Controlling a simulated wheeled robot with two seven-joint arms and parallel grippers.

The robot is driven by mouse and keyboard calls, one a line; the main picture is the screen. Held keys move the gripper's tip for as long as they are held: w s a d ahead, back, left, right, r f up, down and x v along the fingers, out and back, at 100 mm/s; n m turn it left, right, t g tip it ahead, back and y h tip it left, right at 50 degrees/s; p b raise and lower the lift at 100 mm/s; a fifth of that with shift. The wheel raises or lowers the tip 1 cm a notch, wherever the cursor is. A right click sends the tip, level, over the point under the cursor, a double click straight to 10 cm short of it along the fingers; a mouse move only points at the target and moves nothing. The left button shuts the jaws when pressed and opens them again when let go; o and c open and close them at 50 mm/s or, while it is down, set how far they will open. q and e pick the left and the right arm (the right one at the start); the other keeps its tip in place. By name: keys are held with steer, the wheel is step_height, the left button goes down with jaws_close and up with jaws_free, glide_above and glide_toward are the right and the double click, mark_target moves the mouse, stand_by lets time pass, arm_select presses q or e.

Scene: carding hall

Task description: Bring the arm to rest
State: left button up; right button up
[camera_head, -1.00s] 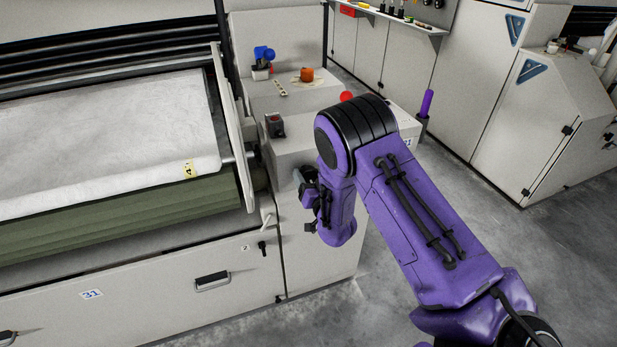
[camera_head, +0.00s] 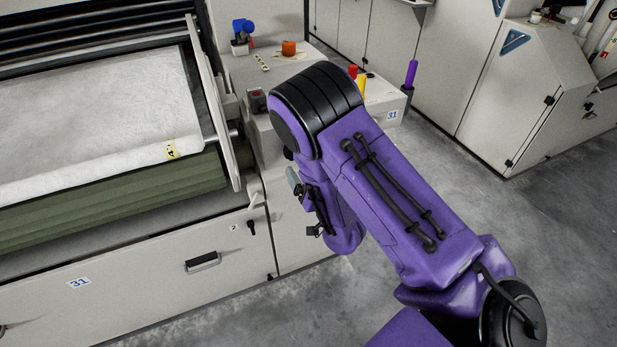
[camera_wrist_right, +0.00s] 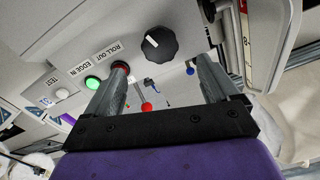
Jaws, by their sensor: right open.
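My right arm, purple with black joints, crosses the middle of the head view and bends down at the elbow beside the machine's control cabinet (camera_head: 255,140). My right gripper (camera_wrist_right: 162,70) shows in the right wrist view with its two grey fingers apart and nothing between them. Beyond the fingers is a control panel with a black knob (camera_wrist_right: 159,44), a green button (camera_wrist_right: 93,83) and a red-topped lever (camera_wrist_right: 146,106). In the head view the gripper is largely hidden by the arm. My left gripper is in neither view.
The carding machine with its white web (camera_head: 90,115) and green roller (camera_head: 120,200) fills the left. A blue item (camera_head: 243,28) and an orange item (camera_head: 289,47) stand on the cabinet. Grey floor (camera_head: 480,220) is open to the right.

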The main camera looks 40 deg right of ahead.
steer(key=shift+s, duration=0.4)
steer(key=s+a+f+g, duration=0.1)
steer(key=s+f+g, duration=0.6)
steer(key=s+f, duration=0.45)
steer(key=s+a+f+g+p, duration=0.1)
steer(key=s+a+f+g, duration=0.1)
steer(key=s+f, duration=0.3)
steer(key=s+a+f+g+p, duration=0.1)
steer(key=s+f+g, duration=0.4)
steer(key=s, duration=0.6)
steer(key=shift+s+a+m+y, duration=0.3)
steer(key=shift+s+a+m, duration=0.1)
steer(key=shift+f, duration=0.1)
